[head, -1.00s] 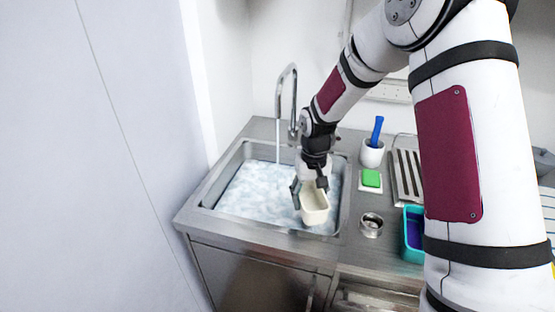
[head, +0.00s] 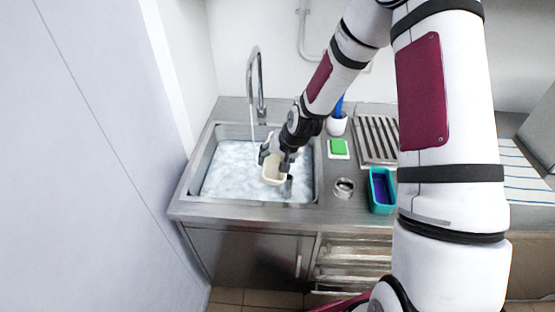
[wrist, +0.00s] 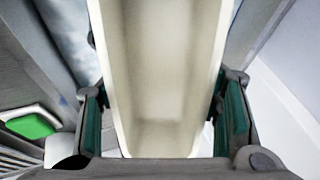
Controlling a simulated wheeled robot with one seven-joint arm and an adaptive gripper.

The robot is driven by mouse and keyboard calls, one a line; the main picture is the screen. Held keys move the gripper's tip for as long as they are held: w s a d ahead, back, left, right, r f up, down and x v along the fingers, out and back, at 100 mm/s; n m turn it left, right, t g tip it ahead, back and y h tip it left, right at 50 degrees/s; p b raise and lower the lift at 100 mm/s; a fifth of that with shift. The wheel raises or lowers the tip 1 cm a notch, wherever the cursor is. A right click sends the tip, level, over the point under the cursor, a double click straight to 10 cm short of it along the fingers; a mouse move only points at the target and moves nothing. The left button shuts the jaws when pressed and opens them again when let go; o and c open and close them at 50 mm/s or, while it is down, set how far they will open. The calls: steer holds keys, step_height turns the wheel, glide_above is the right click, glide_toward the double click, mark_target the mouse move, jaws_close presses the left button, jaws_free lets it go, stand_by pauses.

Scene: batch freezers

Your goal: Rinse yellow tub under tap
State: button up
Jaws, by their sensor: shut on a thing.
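The yellow tub (head: 273,174), pale cream in colour, is held over the front right part of the sink basin, above foamy water. In the wrist view the tub (wrist: 162,80) fills the middle, its inside looking empty, with one finger against each side. My gripper (head: 276,162) is shut on it; the fingers also show in the wrist view (wrist: 162,115). The tap (head: 256,80) is a tall curved spout at the back of the sink, with a thin stream of water (head: 252,122) falling left of and behind the tub. The tub is apart from the stream.
The sink (head: 199,165) has a raised steel rim. To its right are a green sponge (head: 338,146), a white cup (head: 337,125) with a blue-handled tool, a metal ring-like cup (head: 343,187), a slatted rack (head: 376,140) and a teal container (head: 381,202). A wall stands close on the left.

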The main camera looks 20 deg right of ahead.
steer(key=shift+w+a+f+b, duration=0.2)
steer(key=shift+w+b, duration=0.25)
steer(key=shift+w, duration=0.2)
steer(key=shift+w+a+f+b, duration=0.15)
steer(key=shift+w+a+b, duration=0.1)
steer(key=shift+w+b, duration=0.3)
steer(key=shift+w+a+f+b, duration=0.2)
steer(key=shift+w+b, duration=0.15)
steer(key=shift+w, duration=0.35)
steer(key=w+a+f+b, duration=0.1)
steer(key=w+a+b, duration=0.2)
steer(key=w+b, duration=0.3)
steer(key=shift+w+a+f+b, duration=0.3)
steer(key=shift+w+f, duration=0.05)
steer(key=shift+w, duration=1.35)
steer(key=shift+d, duration=0.2)
steer(key=shift+w+d, duration=0.2)
steer(key=shift+d, duration=0.2)
steer(key=shift+s, duration=0.1)
steer(key=s+d+p, duration=0.2)
steer(key=s+p, duration=0.3)
steer(key=s, duration=0.2)
steer(key=shift+s+d, duration=0.2)
steer(key=shift+d, duration=0.2)
